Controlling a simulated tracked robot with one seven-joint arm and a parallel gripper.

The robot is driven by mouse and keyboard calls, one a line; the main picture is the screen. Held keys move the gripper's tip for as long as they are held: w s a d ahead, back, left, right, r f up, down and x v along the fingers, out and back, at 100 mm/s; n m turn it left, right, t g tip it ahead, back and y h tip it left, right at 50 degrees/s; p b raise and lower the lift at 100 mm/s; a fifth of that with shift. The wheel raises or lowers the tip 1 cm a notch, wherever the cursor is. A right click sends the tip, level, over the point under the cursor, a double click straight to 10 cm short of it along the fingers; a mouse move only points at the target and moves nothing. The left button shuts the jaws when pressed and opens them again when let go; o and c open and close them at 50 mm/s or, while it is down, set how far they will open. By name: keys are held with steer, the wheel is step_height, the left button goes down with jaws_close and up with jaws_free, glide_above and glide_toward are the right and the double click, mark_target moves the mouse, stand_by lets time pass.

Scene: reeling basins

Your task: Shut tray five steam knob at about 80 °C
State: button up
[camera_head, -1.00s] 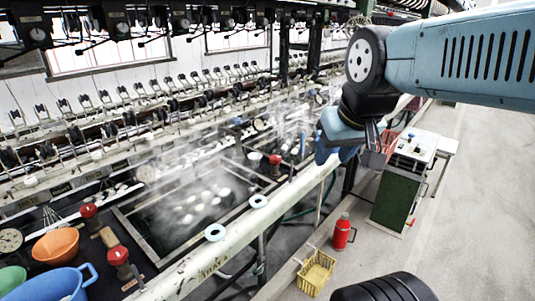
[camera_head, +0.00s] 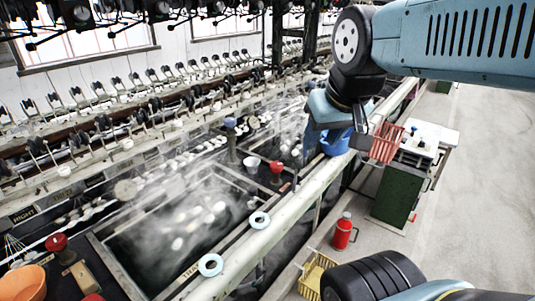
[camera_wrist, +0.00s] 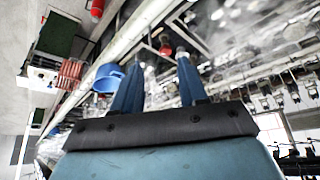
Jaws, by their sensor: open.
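A red knob (camera_head: 275,168) stands on a post at the right rim of the steaming basin (camera_head: 185,240) in the head view. A second red knob (camera_head: 57,242) stands at lower left, and a blue knob (camera_head: 230,123) stands farther back. I cannot read which belongs to tray five, and no temperature reading is legible. My gripper (camera_head: 325,125) hangs over the machine's front rail, to the right of and above the nearer red knobs. In the wrist view my gripper (camera_wrist: 159,60) is open and empty; a red knob (camera_wrist: 165,48) shows beyond, between its fingertips.
A blue bucket (camera_head: 337,141) and a red basket (camera_head: 386,143) are near my gripper. White rings (camera_head: 210,265) lie on the front rail. A green cabinet (camera_head: 397,193), red flask (camera_head: 342,232) and yellow basket (camera_head: 312,277) stand by the aisle. The floor at right is clear.

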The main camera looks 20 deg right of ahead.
steer(key=o, duration=0.3)
steer(key=shift+w+r, duration=0.1)
steer(key=shift+w, duration=0.15)
steer(key=shift+o, duration=1.4)
steer(key=w+g, duration=0.1)
steer(key=w, duration=0.5)
steer(key=shift+w+r, duration=0.15)
steer(key=g, duration=0.5)
glide_above(276, 163)
step_height(276, 163, down, 12)
steer(key=r, duration=0.1)
steer(key=shift+n, duration=0.3)
step_height(276, 163, down, 14)
steer(key=shift+r, duration=0.15)
steer(key=shift+c, duration=0.5)
steer(key=c, duration=1)
